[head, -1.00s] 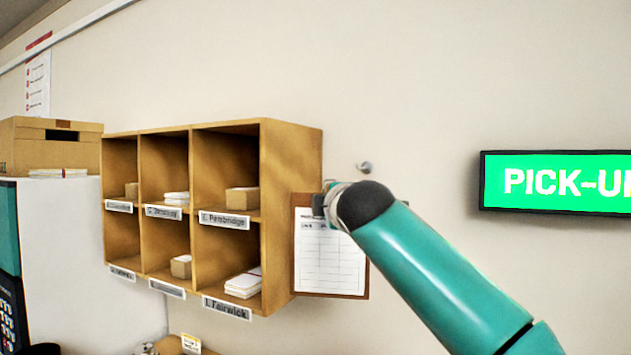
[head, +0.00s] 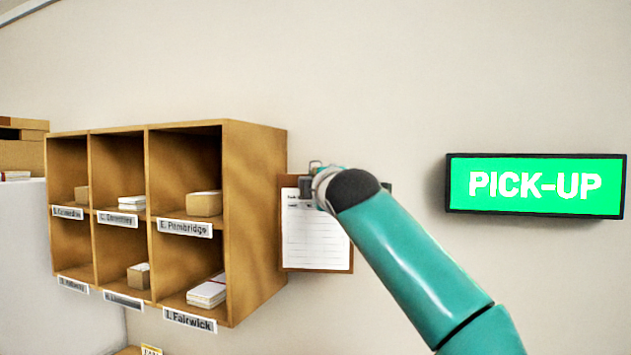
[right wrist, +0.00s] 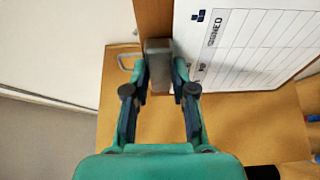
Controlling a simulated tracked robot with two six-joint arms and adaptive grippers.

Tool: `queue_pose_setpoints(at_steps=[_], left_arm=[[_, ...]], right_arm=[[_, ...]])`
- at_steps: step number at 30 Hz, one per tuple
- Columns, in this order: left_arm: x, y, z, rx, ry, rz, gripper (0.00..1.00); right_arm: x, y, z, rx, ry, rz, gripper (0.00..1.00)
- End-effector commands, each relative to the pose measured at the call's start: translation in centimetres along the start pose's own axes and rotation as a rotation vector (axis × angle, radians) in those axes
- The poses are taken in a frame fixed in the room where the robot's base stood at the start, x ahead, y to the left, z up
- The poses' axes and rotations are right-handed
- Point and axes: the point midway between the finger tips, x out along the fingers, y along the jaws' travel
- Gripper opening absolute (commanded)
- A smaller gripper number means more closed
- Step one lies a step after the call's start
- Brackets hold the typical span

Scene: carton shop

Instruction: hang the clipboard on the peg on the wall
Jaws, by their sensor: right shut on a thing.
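The clipboard (head: 315,240), a brown board with a white form, hangs upright from my right gripper just right of the pigeonhole shelf in the head view. My right gripper (right wrist: 160,75) is shut on the grey clip at the clipboard's top edge. In the head view my right wrist covers the fingers and the board's upper right part. The clipboard's paper also shows in the right wrist view (right wrist: 250,45). The peg cannot be made out now; my arm or the clip may cover it. I cannot tell the clipboard's distance from the wall. My left gripper is not in view.
A wooden pigeonhole shelf (head: 255,215) with labelled compartments is on the wall close to the clipboard's left. A green PICK-UP sign (head: 535,185) is on the wall at right. The wall above the clipboard is bare. A carton (head: 22,155) stands at far left.

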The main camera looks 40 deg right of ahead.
Motion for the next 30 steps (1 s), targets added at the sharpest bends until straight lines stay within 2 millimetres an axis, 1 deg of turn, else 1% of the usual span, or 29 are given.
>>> queue_pose_setpoints(at_steps=[23,30], left_arm=[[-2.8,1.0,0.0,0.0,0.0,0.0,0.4],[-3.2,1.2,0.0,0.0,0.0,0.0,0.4]], right_arm=[[4.0,-0.2,2.5,0.0,0.0,0.0,0.0],[4.9,-0.8,3.0,0.0,0.001,-0.001,0.0]])
